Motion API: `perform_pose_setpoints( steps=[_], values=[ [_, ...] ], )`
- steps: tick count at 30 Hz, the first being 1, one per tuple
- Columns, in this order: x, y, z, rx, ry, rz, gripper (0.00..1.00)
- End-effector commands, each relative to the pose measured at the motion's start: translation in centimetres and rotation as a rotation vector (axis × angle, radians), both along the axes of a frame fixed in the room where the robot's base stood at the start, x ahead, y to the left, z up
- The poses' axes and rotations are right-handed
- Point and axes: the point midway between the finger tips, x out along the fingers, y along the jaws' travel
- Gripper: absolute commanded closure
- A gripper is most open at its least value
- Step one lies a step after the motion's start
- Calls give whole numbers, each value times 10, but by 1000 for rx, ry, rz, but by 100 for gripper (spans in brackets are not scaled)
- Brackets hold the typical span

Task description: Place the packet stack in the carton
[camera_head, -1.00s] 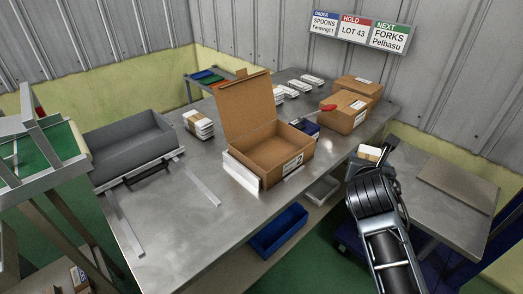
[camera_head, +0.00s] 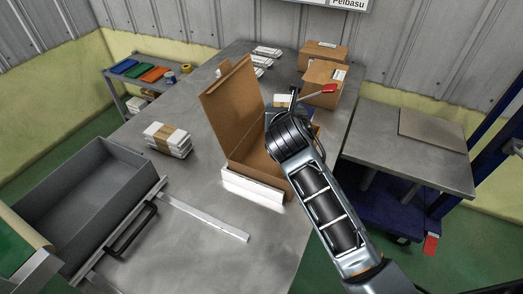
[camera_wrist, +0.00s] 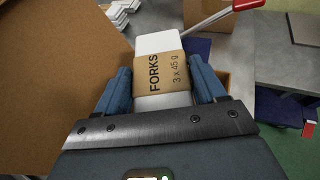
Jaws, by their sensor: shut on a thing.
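My gripper (camera_wrist: 162,90) is shut on a white packet stack (camera_wrist: 158,43) with a brown band reading "FORKS 3 x 45 g". Its blue fingers press the two sides of the stack. In the head view, my gripper (camera_head: 287,104) is over the far right part of the open carton (camera_head: 245,153), and my arm hides much of the carton's right side. The carton's raised lid (camera_head: 232,103) stands on the left; brown board fills the left of the wrist view (camera_wrist: 55,75). I cannot tell how far the stack is above the carton floor.
Another banded packet stack (camera_head: 168,139) lies left of the carton. A grey tray (camera_head: 85,200) is at the front left. Closed boxes (camera_head: 322,82), a red-ended tool (camera_head: 328,89) and white packets (camera_head: 266,51) are behind. A side table (camera_head: 400,150) stands right.

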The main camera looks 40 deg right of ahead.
Motion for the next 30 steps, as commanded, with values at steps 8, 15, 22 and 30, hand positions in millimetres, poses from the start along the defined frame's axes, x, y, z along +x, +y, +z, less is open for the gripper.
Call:
perform_pose_setpoints(
  steps=[8, 15, 22, 30],
  values=[
    [0, 0, -47, 0, 4, 1, 65],
    [0, 0, -65, -1, 2, 1, 65],
    [0, 0, -95, 0, 3, 1, 65],
    [0, 0, -99, 0, 0, 0, 65]
  ],
)
